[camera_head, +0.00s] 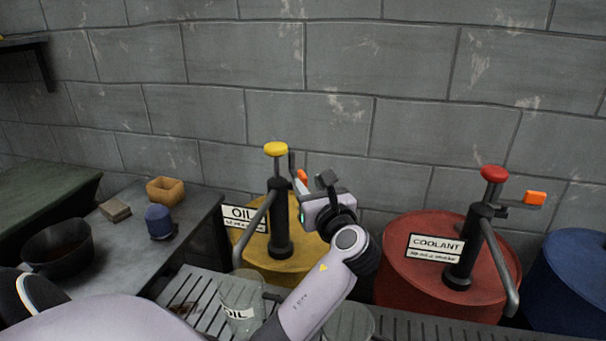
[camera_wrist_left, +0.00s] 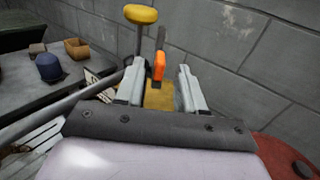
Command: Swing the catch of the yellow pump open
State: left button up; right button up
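The yellow pump has a yellow knob (camera_head: 276,149) on a black column (camera_head: 280,220), standing on a yellow drum (camera_head: 258,262) with an OIL label. Its catch (camera_head: 302,176) is a grey bar with an orange end at the right of the column. My left gripper (camera_head: 306,187) is right beside the catch, partly hidden by its own wrist. In the left wrist view its two fingers (camera_wrist_left: 160,82) are apart, and the orange end (camera_wrist_left: 158,66) shows in the gap near the fingertips, with no clear contact. The yellow knob (camera_wrist_left: 141,14) is beyond. My right gripper is not in view.
A red drum (camera_head: 400,285) labelled COOLANT carries a red-knobbed pump (camera_head: 475,240) with its orange-ended catch pointing right. A blue drum (camera_head: 570,280) is at far right. A clear OIL jug (camera_head: 240,300) stands on the slatted grate below. A block wall is close behind.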

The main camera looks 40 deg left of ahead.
aim_at(306, 180)
pick_arm(q)
jog(key=x, duration=0.4)
jog(key=shift+w+a, duration=0.2)
jog(key=shift+a, duration=0.15)
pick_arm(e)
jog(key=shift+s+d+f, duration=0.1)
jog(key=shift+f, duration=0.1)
pick_arm(q)
jog(key=shift+c, duration=0.3)
